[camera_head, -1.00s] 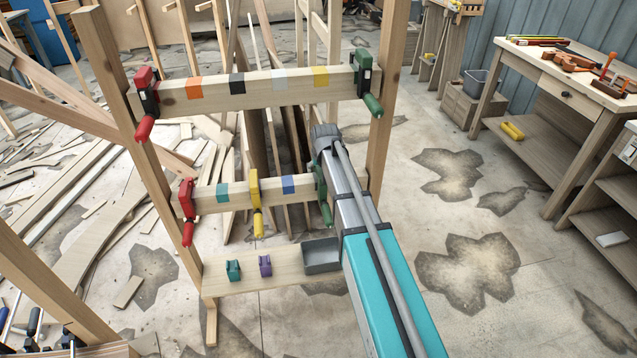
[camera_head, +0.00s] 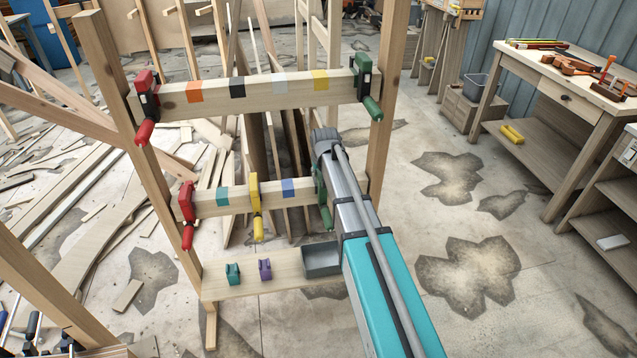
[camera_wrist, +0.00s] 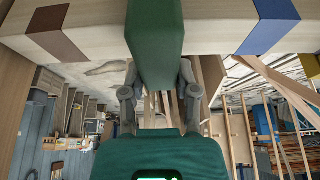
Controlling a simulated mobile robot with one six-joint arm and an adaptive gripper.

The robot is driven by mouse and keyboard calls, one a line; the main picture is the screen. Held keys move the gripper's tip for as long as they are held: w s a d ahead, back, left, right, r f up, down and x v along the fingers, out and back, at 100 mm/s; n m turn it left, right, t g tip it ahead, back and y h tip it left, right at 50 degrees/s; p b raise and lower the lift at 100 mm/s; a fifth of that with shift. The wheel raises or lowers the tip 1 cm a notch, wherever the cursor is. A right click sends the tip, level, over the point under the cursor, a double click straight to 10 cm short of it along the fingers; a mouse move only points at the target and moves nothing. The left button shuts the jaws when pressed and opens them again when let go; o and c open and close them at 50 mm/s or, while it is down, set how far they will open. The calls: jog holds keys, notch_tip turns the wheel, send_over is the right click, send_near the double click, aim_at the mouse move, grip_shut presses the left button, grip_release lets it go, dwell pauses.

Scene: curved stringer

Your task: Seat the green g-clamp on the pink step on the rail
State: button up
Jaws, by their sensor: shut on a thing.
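The green g-clamp (camera_head: 322,198) is at the right of the lower rail (camera_head: 268,191), partly hidden by my arm in the head view. In the wrist view the green g-clamp (camera_wrist: 155,38) fills the middle, lying across the rail between a brown band and a blue band. My gripper (camera_wrist: 157,88) is shut on it, with one grey finger on each side. My gripper is hidden behind my arm in the head view. I cannot make out a pink step in either view.
A yellow clamp (camera_head: 255,203) and a red clamp (camera_head: 187,210) sit farther left on the lower rail. The upper rail (camera_head: 265,91) carries a red clamp (camera_head: 147,105) and another green clamp (camera_head: 367,85). Below are a shelf with small teal and purple pieces and a grey bin (camera_head: 322,260).

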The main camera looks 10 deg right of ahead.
grip_shut()
jog(key=shift+r, duration=0.15)
notch_tip(320, 180, up, 12)
jog(key=p, duration=1.2)
jog(key=s, duration=1.8)
jog(key=shift+a, duration=0.1)
